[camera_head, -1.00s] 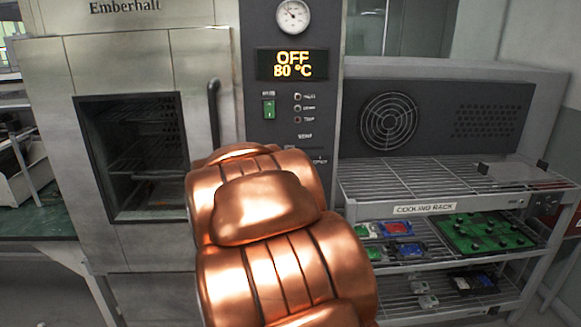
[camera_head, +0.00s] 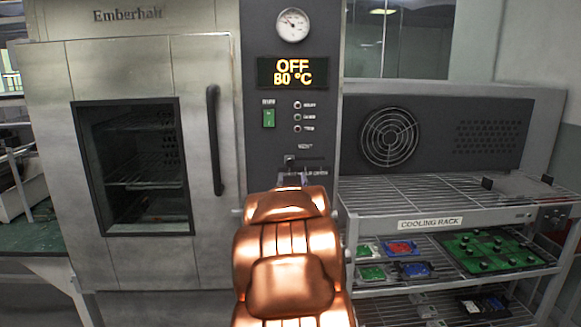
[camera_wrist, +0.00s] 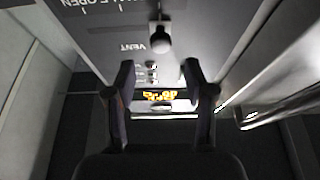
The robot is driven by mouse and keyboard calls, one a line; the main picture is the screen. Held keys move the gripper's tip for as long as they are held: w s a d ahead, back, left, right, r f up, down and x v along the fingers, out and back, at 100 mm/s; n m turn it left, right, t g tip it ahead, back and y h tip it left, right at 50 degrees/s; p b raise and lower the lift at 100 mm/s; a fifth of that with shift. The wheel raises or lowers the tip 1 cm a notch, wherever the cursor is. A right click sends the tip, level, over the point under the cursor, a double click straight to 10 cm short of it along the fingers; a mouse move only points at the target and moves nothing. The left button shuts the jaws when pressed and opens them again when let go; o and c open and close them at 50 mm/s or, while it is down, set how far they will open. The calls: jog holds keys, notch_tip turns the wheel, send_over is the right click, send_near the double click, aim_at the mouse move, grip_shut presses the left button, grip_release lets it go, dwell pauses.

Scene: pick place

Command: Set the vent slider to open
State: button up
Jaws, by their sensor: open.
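The vent slider is a small dark knob (camera_head: 290,160) on the oven's dark control panel (camera_head: 262,195), at the left end of a short horizontal slot. In the wrist view the knob (camera_wrist: 160,40) stands out from the panel near the top middle, by the VENT lettering. My gripper (camera_wrist: 158,82) is open, with its two dark fingers apart and nothing held between them. The knob appears beyond the fingertips, roughly centred between them, and not gripped. In the head view my copper arm hides the lower panel and most of the gripper.
The oven door (camera_head: 205,210) with its dark vertical handle (camera_head: 214,140) is shut, left of the panel. The display (camera_head: 292,72) reads OFF, 80 °C. A cooling rack (camera_head: 430,224) with several circuit boards stands at the right, close to my arm.

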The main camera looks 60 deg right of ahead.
aim_at(290, 163)
jog(key=shift+p+x, duration=0.6)
jog(key=shift+x, duration=2.95)
jog(key=shift+w, duration=0.1)
grip_shut()
